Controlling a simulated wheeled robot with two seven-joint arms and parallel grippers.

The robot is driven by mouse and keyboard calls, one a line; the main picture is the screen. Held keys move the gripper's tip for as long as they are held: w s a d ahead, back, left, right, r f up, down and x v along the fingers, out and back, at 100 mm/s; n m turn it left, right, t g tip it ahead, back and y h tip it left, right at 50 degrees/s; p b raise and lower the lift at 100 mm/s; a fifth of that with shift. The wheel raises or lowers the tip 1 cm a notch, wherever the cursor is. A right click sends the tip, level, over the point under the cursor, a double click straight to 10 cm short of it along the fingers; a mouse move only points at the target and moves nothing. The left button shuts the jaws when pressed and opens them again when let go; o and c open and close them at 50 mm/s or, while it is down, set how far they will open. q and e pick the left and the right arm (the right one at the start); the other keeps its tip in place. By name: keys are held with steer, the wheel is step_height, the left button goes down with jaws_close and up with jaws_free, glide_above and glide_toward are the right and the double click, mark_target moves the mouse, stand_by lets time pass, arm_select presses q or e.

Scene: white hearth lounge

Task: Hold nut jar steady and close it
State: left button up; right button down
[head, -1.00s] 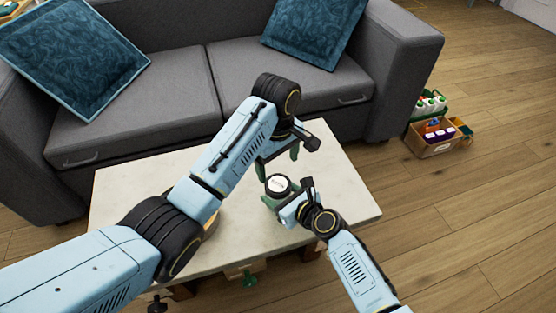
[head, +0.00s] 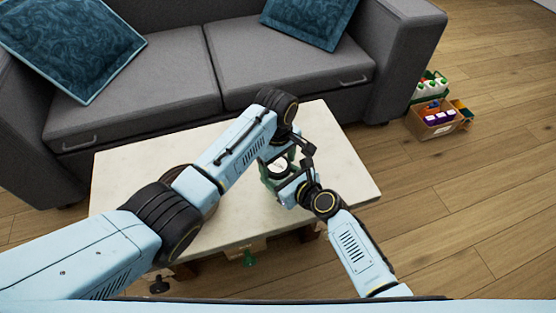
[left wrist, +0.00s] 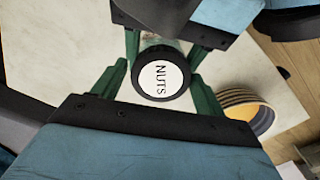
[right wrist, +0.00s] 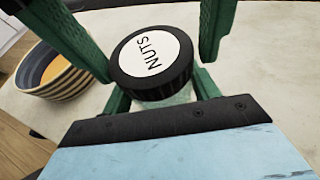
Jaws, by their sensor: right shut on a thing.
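The nut jar (right wrist: 182,97) has a black lid with a white disc reading NUTS (right wrist: 152,55). The lid also shows in the left wrist view (left wrist: 160,80) and, small, in the head view (head: 279,166). It rests on top of the jar; I cannot tell whether it is tight. My right gripper (head: 281,188) is shut on the jar body below the lid. My left gripper (left wrist: 158,72) is open, its green fingers on either side of the lid, with gaps visible. Most of the jar body is hidden.
The jar is over the pale coffee table (head: 335,175). A striped bowl (left wrist: 240,102) is nearby, also in the right wrist view (right wrist: 45,88). A grey sofa (head: 170,80) stands behind the table. A box of bottles (head: 432,122) is on the floor at right.

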arm_select(q)
steer(key=c, duration=0.8)
steer(key=m, duration=0.3)
steer(key=o, duration=1.1)
steer(key=shift+r, duration=0.15)
steer(key=shift+r, duration=2.15)
